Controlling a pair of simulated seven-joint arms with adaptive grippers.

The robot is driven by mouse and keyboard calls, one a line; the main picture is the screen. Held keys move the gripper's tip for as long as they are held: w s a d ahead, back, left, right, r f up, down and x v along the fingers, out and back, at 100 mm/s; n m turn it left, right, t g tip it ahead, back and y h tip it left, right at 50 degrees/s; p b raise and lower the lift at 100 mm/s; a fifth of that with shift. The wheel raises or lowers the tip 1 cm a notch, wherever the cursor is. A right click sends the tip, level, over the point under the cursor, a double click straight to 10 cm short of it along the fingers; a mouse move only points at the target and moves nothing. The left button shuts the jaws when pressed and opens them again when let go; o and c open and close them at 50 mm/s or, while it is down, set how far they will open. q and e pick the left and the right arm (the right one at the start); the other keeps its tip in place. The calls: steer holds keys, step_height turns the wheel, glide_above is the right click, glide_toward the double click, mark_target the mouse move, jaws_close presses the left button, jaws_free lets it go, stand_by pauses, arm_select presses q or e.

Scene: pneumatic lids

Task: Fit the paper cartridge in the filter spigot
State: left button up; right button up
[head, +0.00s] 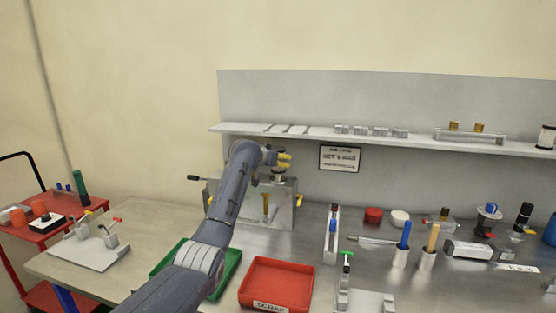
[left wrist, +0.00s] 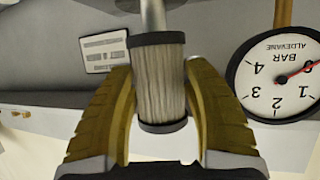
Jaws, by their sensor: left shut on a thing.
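My left gripper (head: 284,161) is at the upper part of a metal housing (head: 282,215) at the back of the bench. In the left wrist view, the yellow fingers of this gripper (left wrist: 163,118) flank and are shut on the paper cartridge (left wrist: 159,82), a pleated pale cylinder with dark end caps. A bare metal stem (left wrist: 153,14) lines up with the cartridge's far end cap. I cannot tell whether the stem enters the cartridge or only meets it, or whether it is the spigot. My right gripper is not in view.
A pressure gauge (left wrist: 284,75) is close on the right in the left wrist view. A red tray (head: 277,284) and a green tray (head: 232,268) lie in front of the housing. A shelf (head: 310,137) runs behind. Bottles and tools crowd the bench's right side.

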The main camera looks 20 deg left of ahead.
mark_target(278, 148)
arm_select(q)
steer(key=shift+f, duration=1.55)
steer(key=o, duration=1.3)
steer(key=shift+c, duration=0.2)
step_height(278, 148, up, 10)
steer(key=shift+f, duration=0.1)
